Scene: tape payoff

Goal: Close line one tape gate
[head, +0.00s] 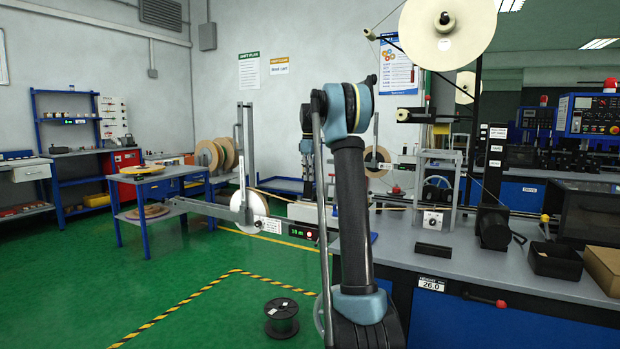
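I cannot tell for certain which part is the line one tape gate. A long grey bar (205,207) reaches left from the bench, above the green floor. It carries an upright grey post (246,150), a white disc (250,207) and a small display (303,233) with green digits and a red light. The bar's right end is hidden behind my arm (353,215), which stands upright in the middle of the head view. A dark and blue link shows behind my arm at its left. I cannot make out any gripper fingers.
The grey-topped bench (460,262) fills the right, with a metal frame (437,190), a black tray (555,262) and a large cream reel (447,30) above. A black spool (282,317) lies on the floor. A blue table (165,172) stands left. Green floor is clear at front left.

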